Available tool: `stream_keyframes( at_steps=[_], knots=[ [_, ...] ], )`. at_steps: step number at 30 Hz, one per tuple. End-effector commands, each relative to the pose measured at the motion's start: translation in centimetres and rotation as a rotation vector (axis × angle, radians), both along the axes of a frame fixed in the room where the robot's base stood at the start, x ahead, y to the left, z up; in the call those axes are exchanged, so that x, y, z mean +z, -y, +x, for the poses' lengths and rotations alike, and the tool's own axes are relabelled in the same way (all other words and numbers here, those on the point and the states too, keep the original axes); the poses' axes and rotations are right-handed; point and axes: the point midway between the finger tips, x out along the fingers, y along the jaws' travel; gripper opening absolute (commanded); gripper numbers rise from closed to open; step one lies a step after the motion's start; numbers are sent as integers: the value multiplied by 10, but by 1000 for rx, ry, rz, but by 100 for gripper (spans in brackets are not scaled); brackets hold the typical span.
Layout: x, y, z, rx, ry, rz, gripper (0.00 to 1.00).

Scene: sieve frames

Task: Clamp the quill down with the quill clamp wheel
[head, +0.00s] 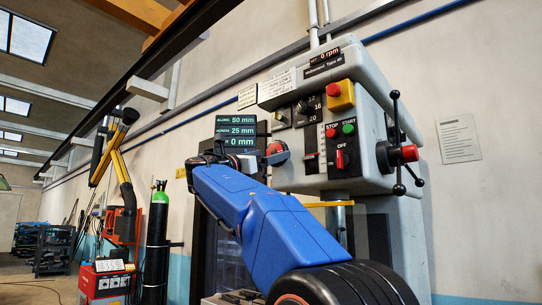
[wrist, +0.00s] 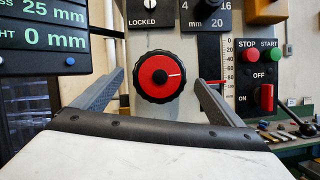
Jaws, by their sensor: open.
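The quill clamp wheel, a red disc with a black knurled rim and a pale index line (wrist: 159,77), sits on the machine's light front face in the wrist view. The line points to the right. My gripper (wrist: 160,80) is open, with one grey finger on each side of the wheel and gaps showing between fingers and rim. In the head view the red wheel (head: 277,152) shows beyond the end of my blue arm, which partly hides the gripper. The quill itself cannot be made out clearly.
Above the wheel is a dark plate marked LOCKED (wrist: 145,14). The readout (head: 235,131) stands close on the left. On the right are a scale with a red pointer (wrist: 215,82), the STOP and START switch box (head: 341,149) and a handwheel with black-knobbed spokes (head: 404,154).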

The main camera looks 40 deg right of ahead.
Motion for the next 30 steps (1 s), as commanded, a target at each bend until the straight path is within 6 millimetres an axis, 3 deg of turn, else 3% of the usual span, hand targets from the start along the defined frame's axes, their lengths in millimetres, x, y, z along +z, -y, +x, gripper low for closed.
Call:
stream_keyframes(
  at_steps=[6,16,17,22,30],
  knots=[
    [5,14,0,0,-1,0,91],
    [6,16,0,1,0,0,91],
    [6,16,0,1,0,0,89],
    [6,16,0,1,0,0,50],
    [6,16,1,1,18,1,50]
  ],
)
